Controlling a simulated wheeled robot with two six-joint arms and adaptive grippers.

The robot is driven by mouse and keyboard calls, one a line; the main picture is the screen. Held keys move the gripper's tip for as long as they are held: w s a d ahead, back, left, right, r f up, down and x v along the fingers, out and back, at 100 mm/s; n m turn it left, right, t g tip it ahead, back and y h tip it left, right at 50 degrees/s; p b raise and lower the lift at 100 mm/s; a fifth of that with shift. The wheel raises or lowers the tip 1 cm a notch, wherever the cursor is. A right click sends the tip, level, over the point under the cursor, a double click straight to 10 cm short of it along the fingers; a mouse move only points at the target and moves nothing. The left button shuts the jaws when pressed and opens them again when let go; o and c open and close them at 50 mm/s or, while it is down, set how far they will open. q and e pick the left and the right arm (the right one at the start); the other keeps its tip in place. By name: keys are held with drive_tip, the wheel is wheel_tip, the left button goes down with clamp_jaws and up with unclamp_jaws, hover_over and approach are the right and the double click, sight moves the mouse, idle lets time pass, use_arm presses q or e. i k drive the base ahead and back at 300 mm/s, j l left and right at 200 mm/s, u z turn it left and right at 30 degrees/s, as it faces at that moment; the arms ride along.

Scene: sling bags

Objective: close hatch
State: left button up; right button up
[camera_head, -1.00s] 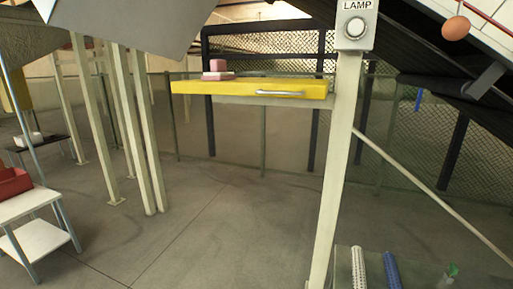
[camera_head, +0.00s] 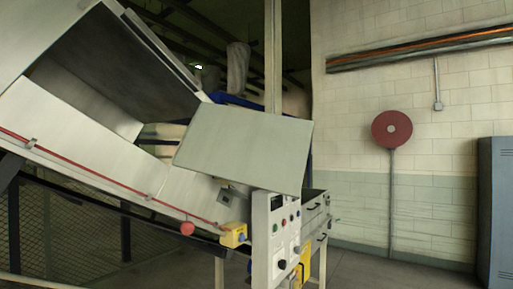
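A flat grey panel (camera_head: 245,148), which looks like the hatch, stands tilted up at the right end of a sloping grey machine (camera_head: 110,165). Dark gaps show behind and beside it, so it appears open. Its hinge line is not clear. A small dark latch-like piece (camera_head: 232,197) sits below its lower edge. Neither of my grippers shows in the head view, and nothing of mine touches the panel.
A control panel (camera_head: 276,240) with buttons and a yellow box (camera_head: 233,235) stand below the hatch. A red cord with a red ball (camera_head: 187,228) runs along the machine. A red disc on a post (camera_head: 391,129) and a blue-grey locker (camera_head: 497,210) stand right. Floor between is clear.

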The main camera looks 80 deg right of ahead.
sight(259, 150)
drive_tip(key=k+l, duration=0.1)
drive_tip(key=l, duration=0.35)
drive_tip(key=k+l, duration=0.1)
drive_tip(key=l, duration=0.4)
drive_tip(key=k+l+u, duration=0.1)
drive_tip(key=l, duration=0.35)
drive_tip(key=k+l, duration=0.15)
drive_tip(key=l, duration=0.35)
drive_tip(key=k+l, duration=0.1)
drive_tip(key=l, duration=0.35)
drive_tip(key=k+l+u, duration=0.1)
drive_tip(key=l, duration=0.35)
drive_tip(key=k+l, duration=0.15)
drive_tip(key=l, duration=0.3)
drive_tip(key=k+l, duration=0.15)
drive_tip(key=l, duration=0.3)
drive_tip(key=u, duration=0.05)
